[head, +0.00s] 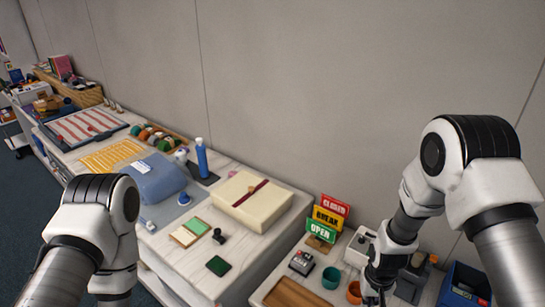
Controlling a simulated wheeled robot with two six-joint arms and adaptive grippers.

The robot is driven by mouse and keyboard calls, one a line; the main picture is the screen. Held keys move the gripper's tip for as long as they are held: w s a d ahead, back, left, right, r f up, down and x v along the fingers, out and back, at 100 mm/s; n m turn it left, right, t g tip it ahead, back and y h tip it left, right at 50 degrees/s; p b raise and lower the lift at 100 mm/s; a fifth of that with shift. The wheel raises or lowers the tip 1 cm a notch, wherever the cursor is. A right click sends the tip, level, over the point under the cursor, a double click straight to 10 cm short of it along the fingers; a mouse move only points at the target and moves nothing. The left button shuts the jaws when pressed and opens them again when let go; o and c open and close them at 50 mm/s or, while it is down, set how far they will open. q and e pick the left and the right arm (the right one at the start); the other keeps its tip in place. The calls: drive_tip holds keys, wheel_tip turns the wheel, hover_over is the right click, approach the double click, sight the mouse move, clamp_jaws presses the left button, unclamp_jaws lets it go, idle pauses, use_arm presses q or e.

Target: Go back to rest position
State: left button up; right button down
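My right arm reaches down at the right of the head view. Its dark gripper (373,290) is low over the right-hand table, close to an orange cup (354,292). I cannot tell whether it touches the cup, or whether its fingers are open or shut. My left arm comes in at the lower left, in front of the long table. Its end runs out of the bottom of the picture, so my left gripper is hidden.
The long table (262,252) holds a cream box (250,205), a blue cloth bundle (155,180) and a blue bottle (201,158). The right-hand table carries stacked signs (328,218), a teal cup (331,278) and a blue bin (462,290). A wall (300,90) stands behind.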

drive_tip(key=s+f+b, duration=0.1)
drive_tip(key=s+f, duration=0.1)
drive_tip(key=f, duration=0.1)
drive_tip(key=s+f+g+b, duration=0.1)
drive_tip(key=s+f, duration=0.1)
drive_tip(key=f, duration=0.1)
drive_tip(key=s+d+f+g+b, duration=0.1)
drive_tip(key=s+f+b, duration=0.1)
drive_tip(key=f, duration=0.2)
use_arm(q)
wheel_tip(320, 180, down, 11)
drive_tip(key=b, duration=0.6)
drive_tip(key=shift+w, duration=0.25)
use_arm(e)
drive_tip(key=s+f+t, duration=0.1)
drive_tip(key=s+f, duration=0.3)
drive_tip(key=s, duration=0.4)
drive_tip(key=s+f+n+t, duration=0.1)
drive_tip(key=s+f, duration=0.2)
drive_tip(key=s, duration=0.6)
drive_tip(key=shift+f, duration=0.4)
use_arm(q)
drive_tip(key=shift+w+d, duration=0.1)
drive_tip(key=shift+d, duration=0.05)
use_arm(e)
drive_tip(key=shift+w+d, duration=0.15)
